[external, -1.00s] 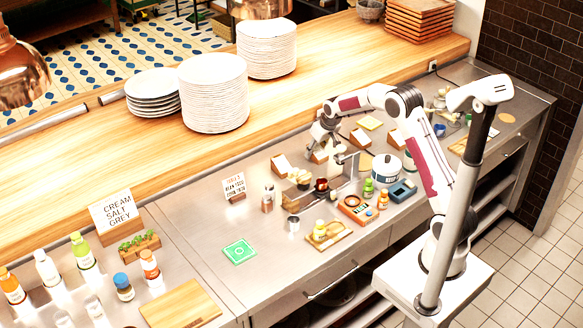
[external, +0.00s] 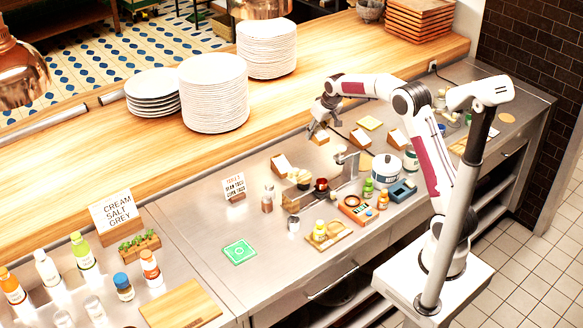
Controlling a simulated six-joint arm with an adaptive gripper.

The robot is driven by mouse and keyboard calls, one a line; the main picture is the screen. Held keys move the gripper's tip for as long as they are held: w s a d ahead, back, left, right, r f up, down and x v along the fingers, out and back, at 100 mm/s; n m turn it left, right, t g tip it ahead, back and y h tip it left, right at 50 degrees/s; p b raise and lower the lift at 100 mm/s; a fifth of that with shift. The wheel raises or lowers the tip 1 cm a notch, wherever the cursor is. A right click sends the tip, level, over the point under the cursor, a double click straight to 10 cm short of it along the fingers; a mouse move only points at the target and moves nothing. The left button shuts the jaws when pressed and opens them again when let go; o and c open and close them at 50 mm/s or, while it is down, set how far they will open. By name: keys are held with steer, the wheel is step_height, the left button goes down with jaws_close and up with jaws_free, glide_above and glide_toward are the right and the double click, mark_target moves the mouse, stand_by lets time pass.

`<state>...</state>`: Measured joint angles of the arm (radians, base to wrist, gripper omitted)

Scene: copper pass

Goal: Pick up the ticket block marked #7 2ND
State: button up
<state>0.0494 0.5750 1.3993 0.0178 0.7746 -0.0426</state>
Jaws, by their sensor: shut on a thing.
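My gripper (external: 319,125) is shut on a small wooden ticket block (external: 320,138) and holds it up over the back of the steel counter, near the wooden shelf's front edge. The marking on the held block is too small to read, so I cannot tell from this view whether it says #7 2ND. Other similar blocks with white tickets stand on the counter: one (external: 281,164) to the left, one (external: 360,138) to the right and one (external: 397,139) further right. Their markings are also unreadable.
A grey metal stand (external: 347,165), a white pot (external: 387,168) and small bottles crowd the counter below the gripper. A green square mat (external: 239,251) lies front left, with clear steel around it. White plate stacks (external: 213,93) stand on the wooden shelf (external: 312,88).

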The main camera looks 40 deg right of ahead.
steer(key=shift+r, duration=0.6)
stand_by(0.3)
